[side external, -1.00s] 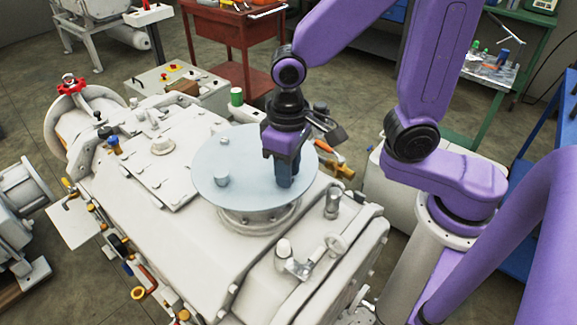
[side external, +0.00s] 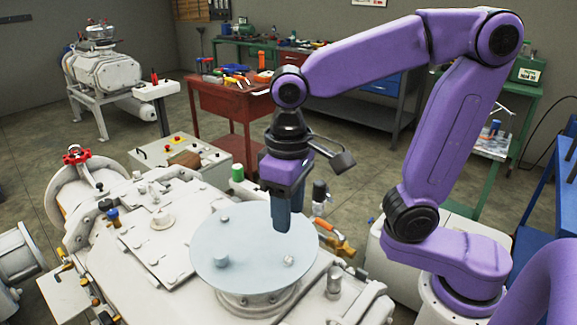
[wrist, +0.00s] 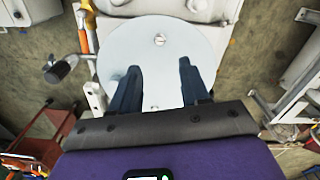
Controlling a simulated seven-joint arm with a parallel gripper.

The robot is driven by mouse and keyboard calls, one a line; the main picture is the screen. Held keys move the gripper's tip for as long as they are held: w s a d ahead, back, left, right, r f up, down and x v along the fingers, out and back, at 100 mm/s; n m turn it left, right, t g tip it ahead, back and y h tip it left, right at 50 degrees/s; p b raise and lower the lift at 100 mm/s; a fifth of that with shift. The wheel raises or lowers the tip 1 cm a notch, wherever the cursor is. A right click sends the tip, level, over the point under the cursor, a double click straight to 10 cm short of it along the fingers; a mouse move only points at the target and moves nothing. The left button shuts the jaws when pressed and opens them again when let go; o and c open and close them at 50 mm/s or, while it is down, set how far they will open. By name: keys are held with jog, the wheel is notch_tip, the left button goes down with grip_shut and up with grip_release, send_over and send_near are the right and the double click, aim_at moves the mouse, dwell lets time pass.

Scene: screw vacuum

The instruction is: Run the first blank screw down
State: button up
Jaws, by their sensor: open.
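The round pale blue blank (side external: 250,240) lies flat on the port of the white machine. A small pale screw head (side external: 289,261) shows at its right front. A taller knob-like screw (side external: 220,261) stands at the left front and a smaller one (side external: 225,219) at the back left. My gripper (side external: 282,228) points down above the right part of the blank, apart from it, empty. In the wrist view my gripper's fingers (wrist: 158,88) are spread over the blank (wrist: 190,40), with one screw head (wrist: 160,40) beyond them and a small fitting (wrist: 153,107) between them.
A red valve wheel (side external: 77,155) is at the left. A red tool cart (side external: 230,110) stands behind. The space above the blank is clear apart from my arm.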

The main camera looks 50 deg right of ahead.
notch_tip(320, 180, up, 8)
dwell(0.4)
jog(key=shift+f, duration=0.15)
jog(key=s+d+f+n, duration=0.9)
jog(key=s+d+f, duration=0.2)
jog(key=f, duration=0.3)
jog(key=shift+s+f+n, duration=0.15)
jog(key=shift+s+n, duration=0.15)
jog(key=shift+s, duration=0.45)
